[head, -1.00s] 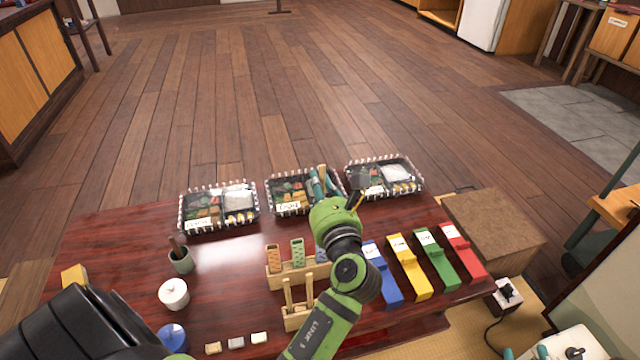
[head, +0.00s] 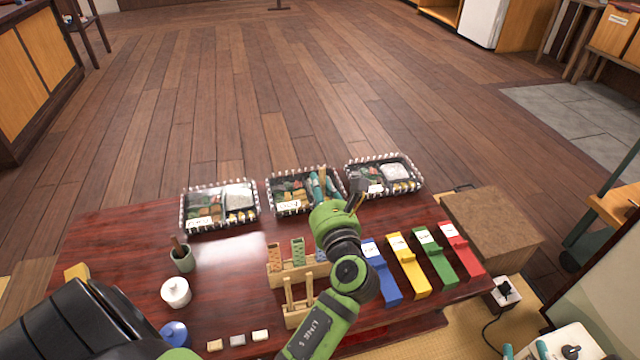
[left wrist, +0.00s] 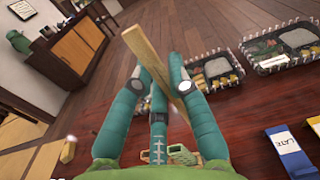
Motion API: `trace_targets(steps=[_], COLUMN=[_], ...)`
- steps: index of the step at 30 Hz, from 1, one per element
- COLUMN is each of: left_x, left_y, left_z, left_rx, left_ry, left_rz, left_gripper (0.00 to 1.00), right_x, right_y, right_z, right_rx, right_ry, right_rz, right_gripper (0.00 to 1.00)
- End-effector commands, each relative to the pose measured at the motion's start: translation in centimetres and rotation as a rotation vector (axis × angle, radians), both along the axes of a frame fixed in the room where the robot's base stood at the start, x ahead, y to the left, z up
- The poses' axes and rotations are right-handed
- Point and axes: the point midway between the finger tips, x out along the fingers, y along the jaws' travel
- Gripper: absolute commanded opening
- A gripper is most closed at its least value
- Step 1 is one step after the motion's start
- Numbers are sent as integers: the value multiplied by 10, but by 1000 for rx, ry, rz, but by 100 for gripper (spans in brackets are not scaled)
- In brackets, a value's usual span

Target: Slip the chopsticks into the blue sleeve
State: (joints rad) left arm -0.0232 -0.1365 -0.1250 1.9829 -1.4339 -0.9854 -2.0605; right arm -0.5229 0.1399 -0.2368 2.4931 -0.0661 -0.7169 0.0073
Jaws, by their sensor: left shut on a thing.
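My left gripper (head: 338,192) is over the far part of the red-brown table, near the middle lunch tray. In the left wrist view its teal fingers (left wrist: 160,75) are shut on the chopsticks (left wrist: 148,52), a tan wooden bundle held tilted. I cannot tell the single sticks apart. The blue sleeve (head: 321,255) stands in a wooden rack beside a green and an orange sleeve; my left arm partly hides it. The chopsticks are apart from it. Teal parts at the bottom right edge may be my right gripper (head: 524,350); its state is unclear.
Three lunch trays (head: 220,208) line the far table edge. Blue (head: 384,278), yellow, green and red labelled blocks stand right of my arm. A small wooden holder (head: 298,312), a white pot (head: 175,292) and a cup (head: 183,262) are left of it. A brown box (head: 492,225) stands at right.

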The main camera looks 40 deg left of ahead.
Motion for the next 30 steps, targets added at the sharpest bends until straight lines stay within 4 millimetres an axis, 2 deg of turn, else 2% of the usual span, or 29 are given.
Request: trace_targets(steps=[30], left_x=[0], left_y=[0], left_z=[-4], left_rx=[0], left_ry=[0], left_rz=[0], left_gripper=[6], right_x=[0], right_y=[0], right_z=[10], right_rx=[0], right_ry=[0], right_rz=[0], right_gripper=[40])
